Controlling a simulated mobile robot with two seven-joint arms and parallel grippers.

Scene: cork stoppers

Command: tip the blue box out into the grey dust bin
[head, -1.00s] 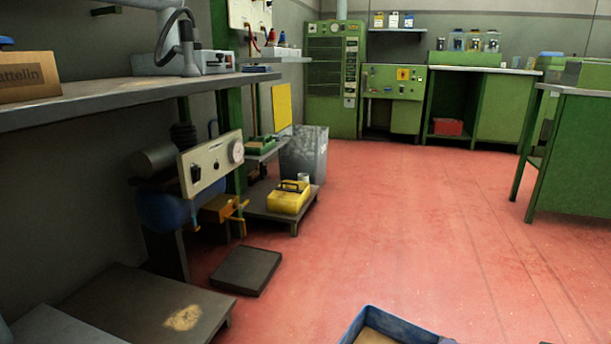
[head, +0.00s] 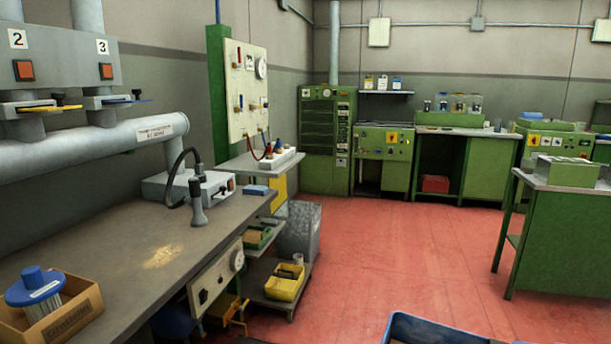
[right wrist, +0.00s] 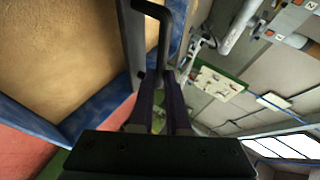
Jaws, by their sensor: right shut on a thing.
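The blue box (head: 445,332) shows only its rim at the bottom edge of the head view. In the right wrist view its blue wall (right wrist: 98,112) and wide tan inside (right wrist: 60,60) fill the left half. My right gripper (right wrist: 160,85) is shut on the dark handle (right wrist: 163,22) at the box's side. The grey dust bin (head: 299,236) stands on the floor beyond the long bench, partly hidden by a low trolley and shelf items. It is well ahead and to the left of the box. My left gripper is in neither view.
A long bench (head: 130,245) runs along the left, with a cardboard box (head: 60,315) and a lamp device. A low trolley (head: 275,300) with a yellow container (head: 285,282) stands before the bin. Red floor (head: 390,255) is open in the middle. A green bench (head: 548,235) stands at right.

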